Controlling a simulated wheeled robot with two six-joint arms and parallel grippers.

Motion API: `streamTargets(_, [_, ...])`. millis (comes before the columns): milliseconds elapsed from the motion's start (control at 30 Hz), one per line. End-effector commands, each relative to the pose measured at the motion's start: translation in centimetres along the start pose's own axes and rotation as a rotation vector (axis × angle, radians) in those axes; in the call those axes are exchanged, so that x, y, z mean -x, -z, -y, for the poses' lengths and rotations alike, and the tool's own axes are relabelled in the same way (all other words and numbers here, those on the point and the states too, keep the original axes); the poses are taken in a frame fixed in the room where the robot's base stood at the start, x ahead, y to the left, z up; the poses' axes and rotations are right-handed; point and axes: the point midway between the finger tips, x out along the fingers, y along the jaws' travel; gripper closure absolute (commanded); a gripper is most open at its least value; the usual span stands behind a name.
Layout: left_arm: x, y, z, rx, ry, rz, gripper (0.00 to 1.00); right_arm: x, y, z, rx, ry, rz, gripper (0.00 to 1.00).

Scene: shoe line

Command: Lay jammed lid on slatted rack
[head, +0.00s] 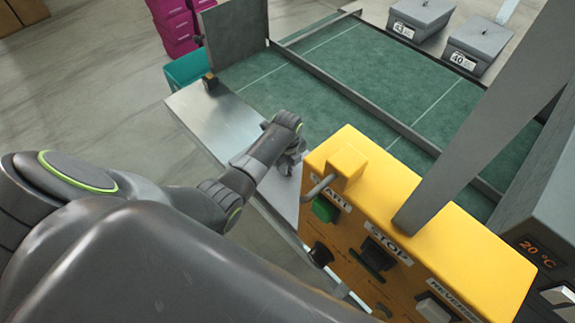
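My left gripper (290,163) hangs over the metal side plate (215,122) of the conveyor, just left of the yellow control box. Its fingers are small and partly hidden by my own wrist, so I cannot tell if they are open or shut. I cannot make out a jammed lid or a slatted rack in this view. Two grey lidded boxes (421,16) (479,44) stand beyond the belt at the upper right; I cannot tell if either bears on the task. My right gripper is not in view.
The yellow control box (420,240) with START, STOP and REVERSE buttons stands close to my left gripper. The green belt (330,85) is bare where visible, with a grey rail across it. Magenta crates (172,25) and a teal bin (187,69) stand at the upper left.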

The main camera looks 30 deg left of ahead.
Motion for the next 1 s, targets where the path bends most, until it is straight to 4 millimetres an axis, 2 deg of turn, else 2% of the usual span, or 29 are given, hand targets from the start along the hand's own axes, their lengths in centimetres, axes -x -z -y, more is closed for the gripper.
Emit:
streamTargets(33, [0.0,0.0,0.0,0.0,0.0,0.0,0.79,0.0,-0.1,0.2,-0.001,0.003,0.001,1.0])
streamTargets(100, [0.0,0.0,0.0,0.0,0.0,0.0,0.72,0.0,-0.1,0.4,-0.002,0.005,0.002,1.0])
streamTargets(367, [0.1,0.0,0.0,0.0,0.0,0.0,0.72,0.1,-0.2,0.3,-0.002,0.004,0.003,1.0])
streamTargets(533, [1.1,0.0,0.1,0.0,0.002,0.0,0.72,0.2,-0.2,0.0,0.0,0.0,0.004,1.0])
streamTargets(667, [2.9,0.0,0.1,0.0,0.003,0.001,0.72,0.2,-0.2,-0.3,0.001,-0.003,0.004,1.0])
streamTargets(1000, [9.2,-0.1,0.1,-0.001,0.004,0.002,0.72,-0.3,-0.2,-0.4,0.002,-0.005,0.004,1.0])
